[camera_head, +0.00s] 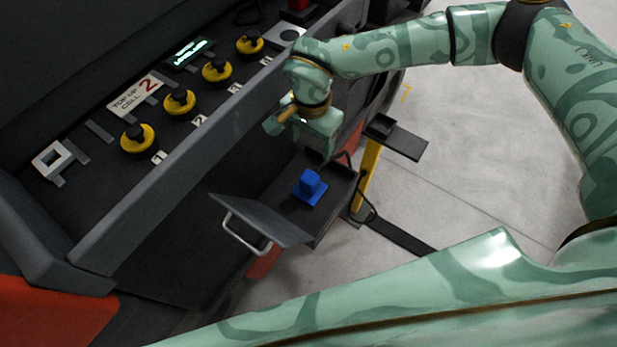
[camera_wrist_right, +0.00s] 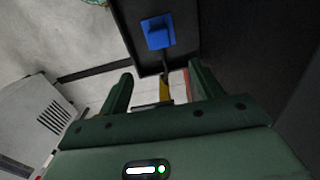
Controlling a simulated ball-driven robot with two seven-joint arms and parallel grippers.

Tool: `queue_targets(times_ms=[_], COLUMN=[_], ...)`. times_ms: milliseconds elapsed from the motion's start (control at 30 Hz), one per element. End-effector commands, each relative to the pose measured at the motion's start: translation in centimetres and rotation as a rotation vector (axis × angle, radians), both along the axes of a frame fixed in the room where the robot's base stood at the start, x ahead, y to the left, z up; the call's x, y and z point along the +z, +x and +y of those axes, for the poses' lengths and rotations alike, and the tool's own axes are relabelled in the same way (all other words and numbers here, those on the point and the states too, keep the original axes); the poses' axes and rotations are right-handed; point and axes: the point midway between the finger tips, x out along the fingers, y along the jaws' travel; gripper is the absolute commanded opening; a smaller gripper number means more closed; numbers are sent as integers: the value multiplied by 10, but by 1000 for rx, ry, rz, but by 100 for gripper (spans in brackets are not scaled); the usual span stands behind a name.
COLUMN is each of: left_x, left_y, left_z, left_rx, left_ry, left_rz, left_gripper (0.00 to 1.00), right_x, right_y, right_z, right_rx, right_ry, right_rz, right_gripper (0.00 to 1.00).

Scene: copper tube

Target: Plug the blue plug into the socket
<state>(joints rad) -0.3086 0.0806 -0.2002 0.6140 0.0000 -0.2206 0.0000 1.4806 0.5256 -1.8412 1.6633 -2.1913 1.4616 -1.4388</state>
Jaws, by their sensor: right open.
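The blue plug (camera_head: 310,187) rests on a dark open tray (camera_head: 285,190) below the console. A dark cable runs beside it. The plug also shows at the top of the right wrist view (camera_wrist_right: 157,32), beyond the fingers. My right gripper (camera_head: 300,127) is above the tray, up and slightly left of the plug, apart from it. In the wrist view its two fingers (camera_wrist_right: 160,75) are spread with nothing between them. A light square plate with a dark round centre (camera_head: 289,35) sits at the console's far end; I cannot tell whether it is the socket. My left gripper is not in view.
The sloped console carries several yellow-and-black round knobs (camera_head: 138,138), a white square frame (camera_head: 52,158) and a small lit display (camera_head: 188,53). Its raised front edge (camera_head: 170,165) lies left of my gripper. A yellow post (camera_head: 368,172) stands right of the tray. Grey floor (camera_head: 460,180) is open farther right.

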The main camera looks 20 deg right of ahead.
Motion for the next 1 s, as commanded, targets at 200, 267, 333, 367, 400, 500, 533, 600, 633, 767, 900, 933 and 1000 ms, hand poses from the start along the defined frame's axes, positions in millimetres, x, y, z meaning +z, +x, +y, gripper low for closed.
queue_targets(times_ms=[200, 267, 333, 367, 400, 500, 533, 600, 633, 767, 900, 933, 1000], left_x=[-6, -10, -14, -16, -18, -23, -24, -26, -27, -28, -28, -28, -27], left_y=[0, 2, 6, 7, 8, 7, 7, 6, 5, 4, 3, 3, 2], left_z=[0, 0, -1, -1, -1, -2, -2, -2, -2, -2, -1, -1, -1], left_rx=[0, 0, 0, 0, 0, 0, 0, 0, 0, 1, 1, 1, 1], left_ry=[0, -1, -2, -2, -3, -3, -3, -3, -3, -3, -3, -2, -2], left_rz=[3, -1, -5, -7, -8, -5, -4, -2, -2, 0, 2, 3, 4], left_gripper=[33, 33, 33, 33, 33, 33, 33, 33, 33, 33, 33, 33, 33], right_x=[-24, -38, -54, -61, -69, -89, -94, -103, -106, -112, -112, -112, -111], right_y=[-1, -1, -1, -1, -1, -1, -1, 0, 0, 0, 0, 0, 0], right_z=[0, 0, 0, 0, 0, 0, 0, 0, 0, 0, 0, 0, 0], right_rx=[-2, -2, -2, -2, -3, -2, -2, -3, -3, -3, -2, -2, -2], right_ry=[1, 0, 1, 1, 1, 1, 1, 2, 2, 2, 2, 1, 2], right_rz=[4, 6, 6, 6, 6, 5, 5, 4, 3, 1, 0, 0, 0], right_gripper=[65, 65, 65, 65, 65, 65, 65, 65, 65, 65, 65, 65, 65])
